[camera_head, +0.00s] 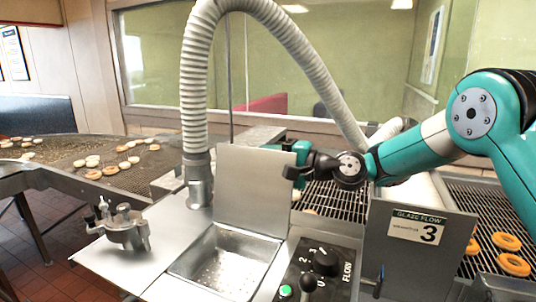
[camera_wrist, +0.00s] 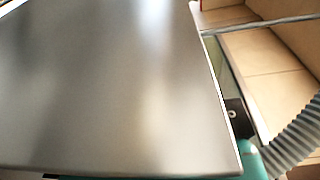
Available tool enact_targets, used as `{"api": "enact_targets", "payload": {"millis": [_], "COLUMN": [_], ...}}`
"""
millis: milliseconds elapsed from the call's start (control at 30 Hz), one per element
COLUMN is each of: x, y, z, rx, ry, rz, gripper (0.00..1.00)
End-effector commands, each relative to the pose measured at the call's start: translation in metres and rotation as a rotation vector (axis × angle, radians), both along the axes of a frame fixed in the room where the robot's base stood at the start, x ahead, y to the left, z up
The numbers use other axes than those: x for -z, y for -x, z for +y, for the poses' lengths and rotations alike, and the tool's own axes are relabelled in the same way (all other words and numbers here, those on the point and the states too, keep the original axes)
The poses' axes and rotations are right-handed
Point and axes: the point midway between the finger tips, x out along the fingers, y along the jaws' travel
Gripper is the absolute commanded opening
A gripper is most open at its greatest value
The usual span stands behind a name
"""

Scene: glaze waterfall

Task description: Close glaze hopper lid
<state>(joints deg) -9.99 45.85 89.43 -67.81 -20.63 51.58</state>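The glaze hopper lid (camera_head: 255,188) is a flat grey metal panel standing upright at the back edge of the hopper (camera_head: 228,262). The hopper is an open, square metal basin with a perforated-looking bottom. My gripper (camera_head: 290,160) is at the lid's upper right corner, with a teal part near the top edge and a dark part at the right edge. In the wrist view the lid (camera_wrist: 110,85) fills most of the picture, and a teal part of my gripper shows at its lower right corner. The fingertips are mostly hidden, so their opening and any contact are unclear.
A ribbed hose (camera_head: 195,110) rises left of the lid and arches over it. A control box with knobs (camera_head: 318,268) and a glaze flow sign panel (camera_head: 418,240) stand right of the hopper. A metal valve fitting (camera_head: 125,228) is at left. Conveyors carry several doughnuts.

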Motion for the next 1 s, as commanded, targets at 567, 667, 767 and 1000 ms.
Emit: {"api": "enact_targets", "payload": {"millis": [567,667,767,1000], "x": [0.0013,0.0017,0.0016,-0.0027], "y": [-0.0004,-0.0002,0.0010,0.0092], "z": [0.0004,0.0005,0.0011,0.0061], "rx": [0.001,0.001,0.001,0.000], "ry": [0.001,0.002,0.002,0.003], "rz": [0.001,0.002,0.003,0.001], "gripper": [0.00,0.00,0.00,0.00]}}
